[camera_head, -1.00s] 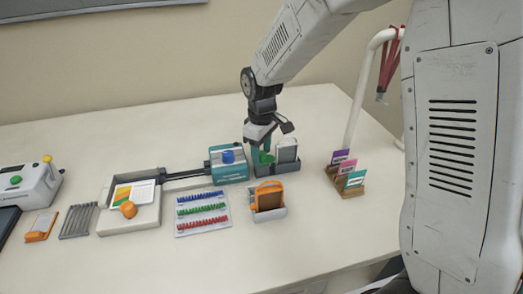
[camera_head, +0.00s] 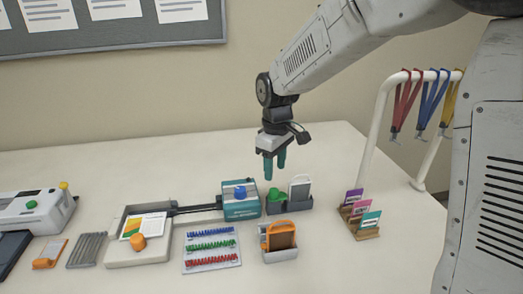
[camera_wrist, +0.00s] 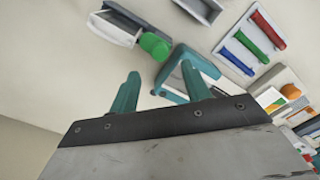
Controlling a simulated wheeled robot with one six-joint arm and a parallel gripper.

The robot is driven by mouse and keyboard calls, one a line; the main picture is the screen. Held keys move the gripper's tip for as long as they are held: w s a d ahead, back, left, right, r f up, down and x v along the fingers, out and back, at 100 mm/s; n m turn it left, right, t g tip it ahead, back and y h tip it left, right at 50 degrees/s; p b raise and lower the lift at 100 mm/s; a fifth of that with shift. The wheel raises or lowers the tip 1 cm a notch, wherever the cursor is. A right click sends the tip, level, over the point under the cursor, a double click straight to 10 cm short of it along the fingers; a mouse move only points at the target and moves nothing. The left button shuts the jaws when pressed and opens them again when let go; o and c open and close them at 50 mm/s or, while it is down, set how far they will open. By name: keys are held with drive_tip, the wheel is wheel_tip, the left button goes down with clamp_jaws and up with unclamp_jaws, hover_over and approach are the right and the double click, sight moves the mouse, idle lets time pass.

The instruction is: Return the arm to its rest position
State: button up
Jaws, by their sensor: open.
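My gripper (camera_head: 275,166) hangs with its fingers pointing down above the back of the table. Its teal fingers are apart, with nothing between them. It also shows in the wrist view (camera_wrist: 165,95), open and empty. Just below and in front of it is a dark grey holder (camera_head: 290,210) with a green knob (camera_head: 275,194) and a white framed piece (camera_head: 299,190). The gripper is clear of both. The green knob also appears in the wrist view (camera_wrist: 154,45).
A teal machine with a blue knob (camera_head: 239,194) stands left of the holder. An orange-framed piece in a grey tray (camera_head: 279,241) is in front. A card stand (camera_head: 358,222) and a white rack with lanyards (camera_head: 376,115) are right.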

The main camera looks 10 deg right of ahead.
drive_tip(key=s+d+r+m, duration=0.3)
drive_tip(key=s, duration=0.7)
drive_tip(key=s+d+r+m+t, duration=0.1)
drive_tip(key=s+d+r+m, duration=0.2)
drive_tip(key=s, duration=0.7)
drive_tip(key=s+d+r+m, duration=0.2)
drive_tip(key=s+d, duration=0.3)
drive_tip(key=s, duration=0.5)
drive_tip(key=shift+d+r+m, duration=0.25)
drive_tip(key=shift+r+m, duration=0.15)
drive_tip(key=shift+r, duration=0.05)
